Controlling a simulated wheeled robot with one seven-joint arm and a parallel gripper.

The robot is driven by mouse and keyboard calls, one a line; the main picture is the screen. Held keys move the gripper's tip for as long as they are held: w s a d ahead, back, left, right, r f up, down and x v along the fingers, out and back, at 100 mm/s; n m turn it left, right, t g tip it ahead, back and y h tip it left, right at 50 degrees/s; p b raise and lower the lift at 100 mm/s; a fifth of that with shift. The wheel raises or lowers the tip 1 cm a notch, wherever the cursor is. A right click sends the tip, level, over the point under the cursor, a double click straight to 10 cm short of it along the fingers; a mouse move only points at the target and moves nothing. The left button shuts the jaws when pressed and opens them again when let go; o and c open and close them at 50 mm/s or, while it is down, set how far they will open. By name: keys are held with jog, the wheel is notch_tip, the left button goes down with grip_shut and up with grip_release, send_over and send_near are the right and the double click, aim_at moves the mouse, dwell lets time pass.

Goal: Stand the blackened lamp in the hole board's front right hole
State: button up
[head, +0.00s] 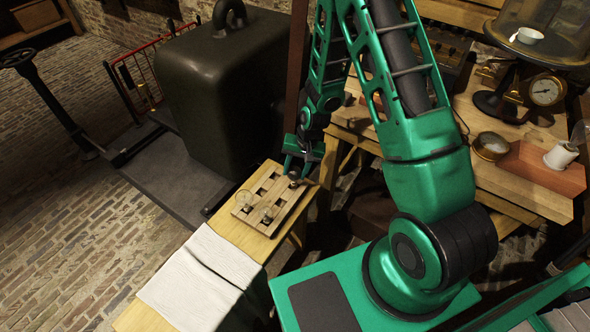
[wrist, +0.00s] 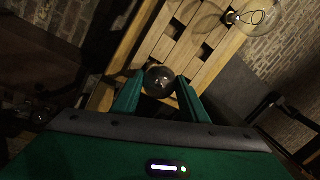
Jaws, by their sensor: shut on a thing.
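The blackened lamp (wrist: 159,79) is a dark round bulb between the two green fingers of my gripper (wrist: 159,97) in the wrist view. The fingers are shut on it. The hole board (wrist: 172,48) is a slatted pale wooden board with dark square holes, and the lamp is at its near edge in that view. In the head view my gripper (head: 295,170) is low over the far right end of the hole board (head: 283,207). I cannot tell whether the lamp's base is in a hole or above it.
A clear glass lamp (wrist: 256,14) stands on the board; it also shows in the head view (head: 244,201), with another small lamp (head: 267,215) near it. A white cloth (head: 202,279) covers the bench's near part. A big dark weight (head: 222,90) stands behind the bench.

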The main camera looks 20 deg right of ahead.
jog(key=shift+f, duration=0.55)
dwell(0.4)
jog(key=o, duration=1.2)
jog(key=shift+o, duration=0.2)
